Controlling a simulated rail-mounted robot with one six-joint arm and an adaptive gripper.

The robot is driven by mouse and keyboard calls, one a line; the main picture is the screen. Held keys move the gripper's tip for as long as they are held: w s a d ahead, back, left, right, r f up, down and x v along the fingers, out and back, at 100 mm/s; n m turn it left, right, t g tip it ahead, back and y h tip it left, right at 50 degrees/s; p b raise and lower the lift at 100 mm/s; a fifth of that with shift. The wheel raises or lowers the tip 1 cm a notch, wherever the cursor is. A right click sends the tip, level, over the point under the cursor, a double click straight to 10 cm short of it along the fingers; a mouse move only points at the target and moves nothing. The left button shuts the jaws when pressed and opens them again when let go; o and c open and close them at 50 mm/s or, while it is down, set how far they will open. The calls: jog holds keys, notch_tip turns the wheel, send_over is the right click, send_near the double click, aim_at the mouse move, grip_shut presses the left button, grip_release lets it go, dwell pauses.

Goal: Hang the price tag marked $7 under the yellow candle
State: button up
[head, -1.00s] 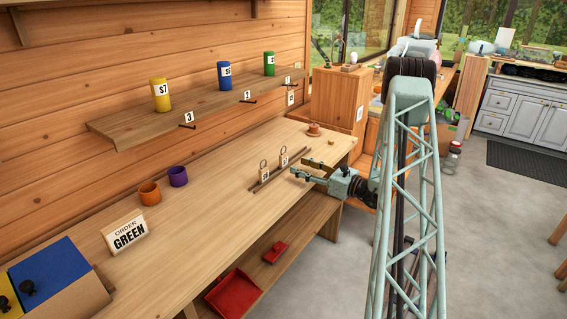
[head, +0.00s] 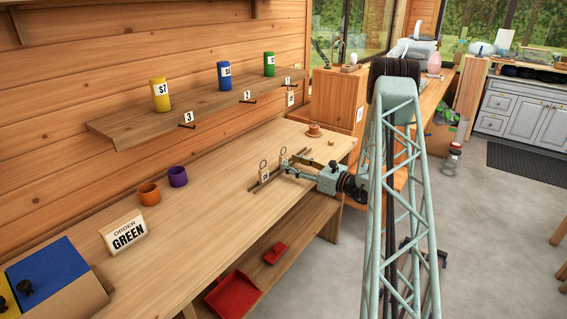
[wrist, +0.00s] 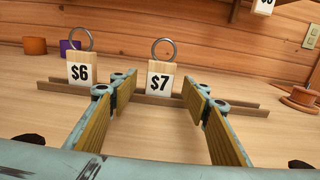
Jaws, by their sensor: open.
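The $7 price tag (wrist: 159,82) is a small wooden block with a white label and a metal ring on top. It stands in the rack (wrist: 125,97) on the bench, right of the $6 tag (wrist: 81,70). In the head view, the $7 tag (head: 284,157) is at the rack's far end. My gripper (wrist: 161,98) is open and empty, its fingers pointing at the $7 tag from in front, one on each side in the picture. The yellow candle (head: 160,94) stands on the wall shelf's left end, with a peg (head: 187,127) and a "3" label below it.
The shelf (head: 140,112) also bears a blue candle (head: 224,77) and a green candle (head: 269,64). A tag (head: 291,98) hangs near its right end. Orange (head: 149,194) and purple (head: 178,176) cups, an order sign (head: 124,233) and a wooden spool (head: 314,130) stand on the bench.

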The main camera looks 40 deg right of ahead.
aim_at(285, 161)
jog(key=shift+b+x, duration=0.55)
jog(key=shift+x, duration=1.7)
jog(key=c, duration=0.9)
